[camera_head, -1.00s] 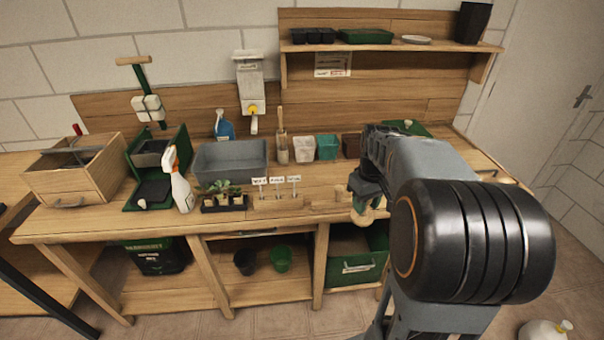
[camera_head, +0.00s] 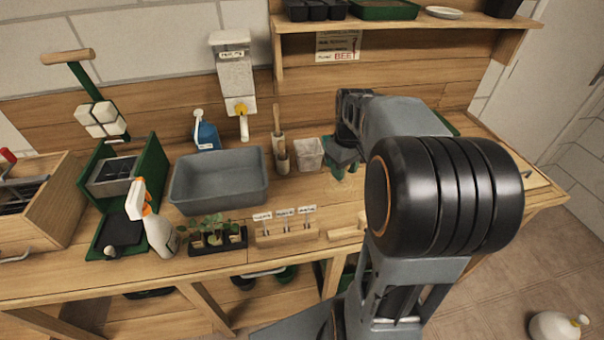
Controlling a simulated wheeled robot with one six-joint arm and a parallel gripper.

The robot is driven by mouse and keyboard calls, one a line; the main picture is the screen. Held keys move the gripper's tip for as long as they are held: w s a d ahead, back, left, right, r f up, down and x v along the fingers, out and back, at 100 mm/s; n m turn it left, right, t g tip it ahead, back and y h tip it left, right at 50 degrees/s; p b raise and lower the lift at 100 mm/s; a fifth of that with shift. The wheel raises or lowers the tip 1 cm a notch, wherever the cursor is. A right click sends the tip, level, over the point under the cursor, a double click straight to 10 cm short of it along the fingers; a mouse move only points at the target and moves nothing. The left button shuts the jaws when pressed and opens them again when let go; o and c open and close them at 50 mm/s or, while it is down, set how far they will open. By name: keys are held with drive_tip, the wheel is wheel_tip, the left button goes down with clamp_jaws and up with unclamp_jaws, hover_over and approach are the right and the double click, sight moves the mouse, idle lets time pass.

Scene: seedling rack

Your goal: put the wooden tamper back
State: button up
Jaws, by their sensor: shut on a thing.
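My gripper (camera_head: 343,162) is over the back middle of the bench, just right of the pale square pot (camera_head: 309,154). It is shut on the wooden tamper, which my gripper and arm hide in this view. A light wooden block (camera_head: 347,233) lies on the bench in front of my gripper, partly covered by my arm. I cannot tell how far above the bench the tamper is.
A grey tub (camera_head: 220,180), white spray bottle (camera_head: 158,226), seedling tray (camera_head: 218,240) and label holder (camera_head: 288,234) stand left of my arm. Wooden-handled tools (camera_head: 282,158) stand by the pale pot. A shelf (camera_head: 400,28) hangs above. Bare bench lies between pots and labels.

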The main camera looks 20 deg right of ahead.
drive_tip(key=shift+w+a+f+p, duration=0.45)
drive_tip(key=shift+w+a+f, duration=0.15)
drive_tip(key=shift+w+f, duration=1.4)
drive_tip(key=shift+w+a+f+p, duration=0.5)
drive_tip(key=shift+w+f, duration=0.9)
drive_tip(key=shift+w, duration=1.1)
drive_tip(key=shift+w+a+f+p, duration=0.35)
drive_tip(key=shift+w+a+f, duration=0.35)
drive_tip(key=shift+w+f, duration=1.55)
drive_tip(key=shift+f, duration=0.75)
